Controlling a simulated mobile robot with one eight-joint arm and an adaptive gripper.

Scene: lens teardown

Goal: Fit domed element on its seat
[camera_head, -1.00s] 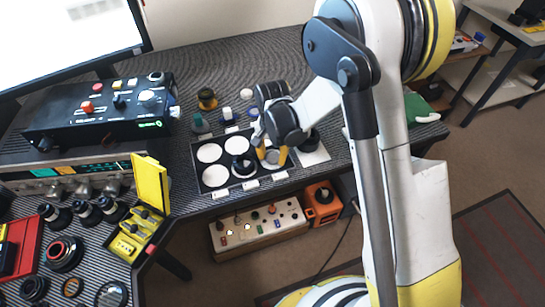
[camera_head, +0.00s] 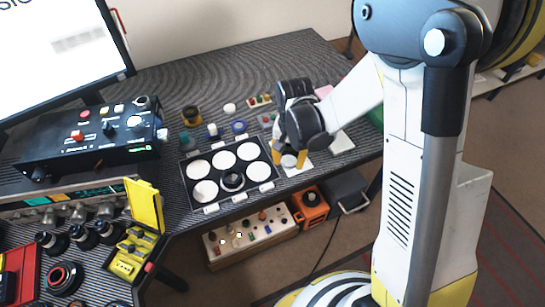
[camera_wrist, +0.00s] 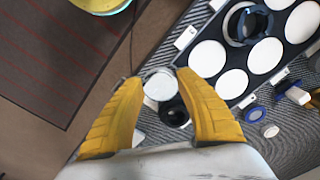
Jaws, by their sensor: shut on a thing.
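My gripper (camera_head: 288,158) has its two yellow fingers shut on a round, clear-looking domed element (camera_wrist: 159,88), which sits between the fingertips in the wrist view. The gripper (camera_wrist: 160,77) is just right of the tray in the head view, above a white card (camera_head: 303,168). In the wrist view a black ring-shaped part (camera_wrist: 174,114), perhaps the seat, lies just below the element in the picture. The element partly covers it. I cannot tell the height between them. In the head view my gripper hides this part.
A control box (camera_head: 90,135) and yellow case (camera_head: 144,205) are further left. The table's front edge is close.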

